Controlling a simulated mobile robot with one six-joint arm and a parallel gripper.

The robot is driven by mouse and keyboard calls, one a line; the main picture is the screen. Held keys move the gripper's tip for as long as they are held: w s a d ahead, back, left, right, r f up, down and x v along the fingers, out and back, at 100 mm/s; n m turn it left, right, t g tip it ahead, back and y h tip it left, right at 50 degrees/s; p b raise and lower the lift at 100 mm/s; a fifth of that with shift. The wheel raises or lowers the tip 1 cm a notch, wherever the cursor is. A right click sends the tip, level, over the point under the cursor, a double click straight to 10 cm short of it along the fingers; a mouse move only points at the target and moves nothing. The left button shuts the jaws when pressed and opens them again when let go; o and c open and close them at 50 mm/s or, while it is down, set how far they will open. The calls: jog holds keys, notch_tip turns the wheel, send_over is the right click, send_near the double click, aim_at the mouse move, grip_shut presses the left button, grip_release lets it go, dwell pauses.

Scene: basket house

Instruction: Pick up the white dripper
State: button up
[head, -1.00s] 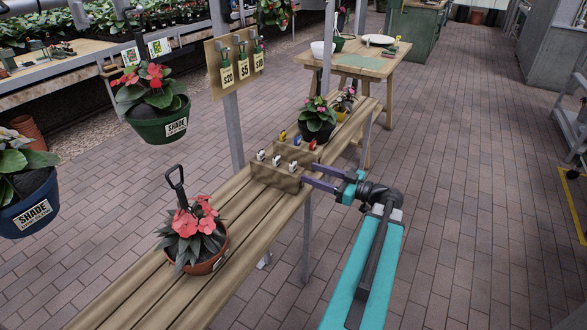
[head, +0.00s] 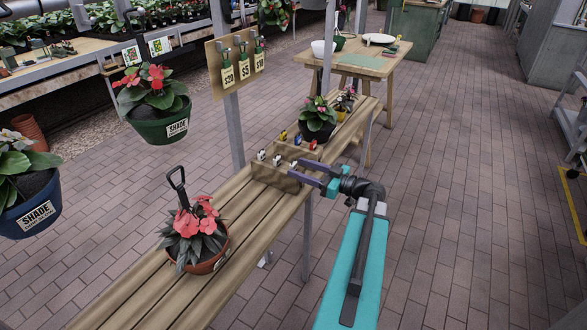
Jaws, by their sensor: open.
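Several small white drippers stand in a row in the front of a wooden box (head: 272,178) on the slatted bench. The left one (head: 261,155) and the middle one (head: 277,160) show clear of my gripper. Another white one, at the right end of the row, is partly hidden by my fingers. My gripper (head: 296,167) is open, its purple fingers pointing left over the right end of the box. Whether the fingers are around that right dripper or touch it, I cannot tell.
Yellow, blue and red drippers (head: 298,139) stand in the box's back row. Potted flowers stand on the bench before (head: 204,262) and behind (head: 318,130) the box. A metal post (head: 231,120) rises behind the bench. The brick floor right of the bench is clear.

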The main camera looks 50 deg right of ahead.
aim_at(295, 166)
jog(key=shift+p+x, duration=0.3)
jog(key=shift+x, duration=1.45)
jog(key=shift+d, duration=0.15)
jog(key=c, duration=0.9)
